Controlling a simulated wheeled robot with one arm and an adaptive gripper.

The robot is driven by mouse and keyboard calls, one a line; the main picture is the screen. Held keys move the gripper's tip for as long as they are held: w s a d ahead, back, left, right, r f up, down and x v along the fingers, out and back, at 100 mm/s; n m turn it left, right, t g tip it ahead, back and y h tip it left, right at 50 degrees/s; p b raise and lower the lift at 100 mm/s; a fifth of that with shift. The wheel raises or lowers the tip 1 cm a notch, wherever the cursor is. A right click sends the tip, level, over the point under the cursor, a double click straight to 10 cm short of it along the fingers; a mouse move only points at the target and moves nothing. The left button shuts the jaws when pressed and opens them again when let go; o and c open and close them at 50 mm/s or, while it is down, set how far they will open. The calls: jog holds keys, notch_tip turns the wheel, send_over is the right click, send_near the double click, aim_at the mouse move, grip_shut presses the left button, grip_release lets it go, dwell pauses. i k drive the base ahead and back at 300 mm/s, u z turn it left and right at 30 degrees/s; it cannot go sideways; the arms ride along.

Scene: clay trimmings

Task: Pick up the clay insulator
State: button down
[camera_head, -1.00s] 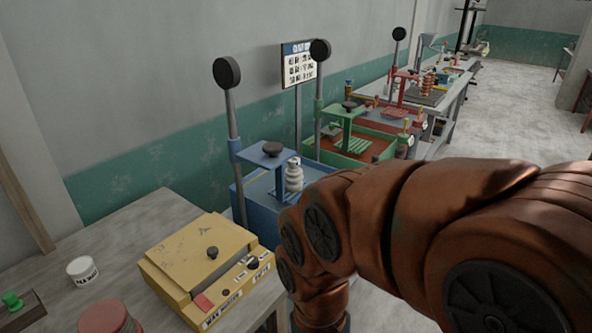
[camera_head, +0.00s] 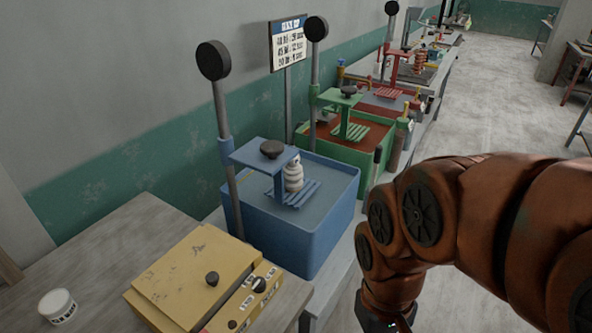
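A pale, ribbed clay insulator (camera_head: 293,174) stands upright on a slatted blue rest over the blue tub (camera_head: 322,226). It is beside the blue press bracket (camera_head: 262,154) with its dark knob, which is just left of it. My copper-coloured arm fills the lower right of the view, apart from the insulator and to its right. The arm's end runs down out of the bottom edge, so my gripper's fingers are not seen. An orange-red ribbed piece (camera_head: 420,62) stands farther back on the far bench.
A yellow box machine (camera_head: 193,275) and a white jar (camera_head: 57,306) are on the wooden table in front. A green station (camera_head: 341,136) and a red one (camera_head: 385,101) stand behind the blue tub. A sign (camera_head: 288,44) stands by the wall. Open floor lies to the right.

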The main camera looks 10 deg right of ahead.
aim_at(294, 171)
jog(key=k, duration=0.5)
jog(key=z, duration=1.3)
jog(key=i, duration=0.9)
jog(key=u, duration=2.35)
jog(key=i, duration=0.5)
